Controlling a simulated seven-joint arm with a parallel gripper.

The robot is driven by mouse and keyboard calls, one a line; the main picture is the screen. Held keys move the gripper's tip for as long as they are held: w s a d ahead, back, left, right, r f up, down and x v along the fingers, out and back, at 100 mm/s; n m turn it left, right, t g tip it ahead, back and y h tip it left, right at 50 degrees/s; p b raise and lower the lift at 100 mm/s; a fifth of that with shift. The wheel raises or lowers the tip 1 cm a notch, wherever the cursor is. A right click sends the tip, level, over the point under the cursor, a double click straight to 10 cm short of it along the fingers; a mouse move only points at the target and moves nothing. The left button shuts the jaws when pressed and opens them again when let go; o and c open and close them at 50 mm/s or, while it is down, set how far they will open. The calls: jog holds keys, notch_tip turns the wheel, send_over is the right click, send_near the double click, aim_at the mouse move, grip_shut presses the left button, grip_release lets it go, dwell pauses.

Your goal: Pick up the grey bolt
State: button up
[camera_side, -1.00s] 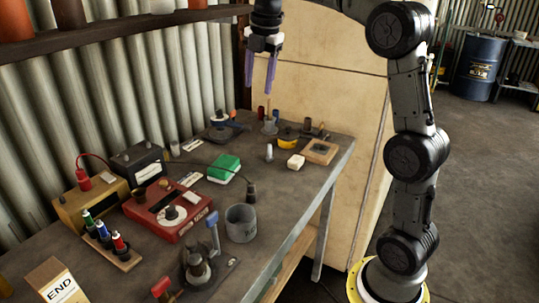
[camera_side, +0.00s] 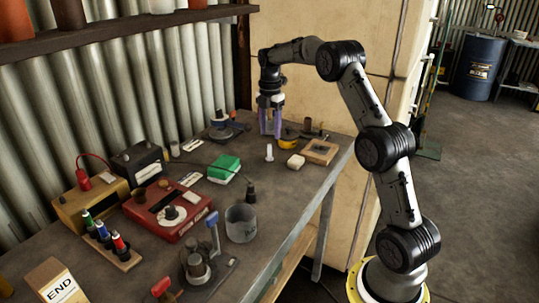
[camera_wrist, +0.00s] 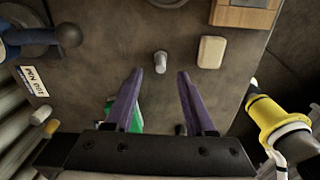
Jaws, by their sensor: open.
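The grey bolt (camera_side: 269,153) is small and pale and stands upright on the bench top. In the wrist view the bolt (camera_wrist: 160,62) lies just beyond the fingertips, in line with the gap between them. My gripper (camera_side: 270,134) points down with its purple fingers apart and empty. In the side view its tips appear just above and behind the bolt. In the wrist view my gripper (camera_wrist: 160,73) shows both fingers spread, with bare bench between them. I cannot tell the exact height of the tips above the bench.
A cream block (camera_side: 296,161) and a wooden frame (camera_side: 320,151) sit right of the bolt. A yellow item (camera_side: 289,143) is behind it. A green-topped box (camera_side: 224,168) is left, and a grey cup (camera_side: 240,222) nearer the front. The bench edge is to the right.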

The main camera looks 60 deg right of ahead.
aim_at(270, 145)
jog(key=shift+a+f, duration=0.15)
jog(key=shift+f, duration=1.4)
jog(key=shift+a+f, duration=0.1)
jog(key=shift+f, duration=1.45)
grip_shut()
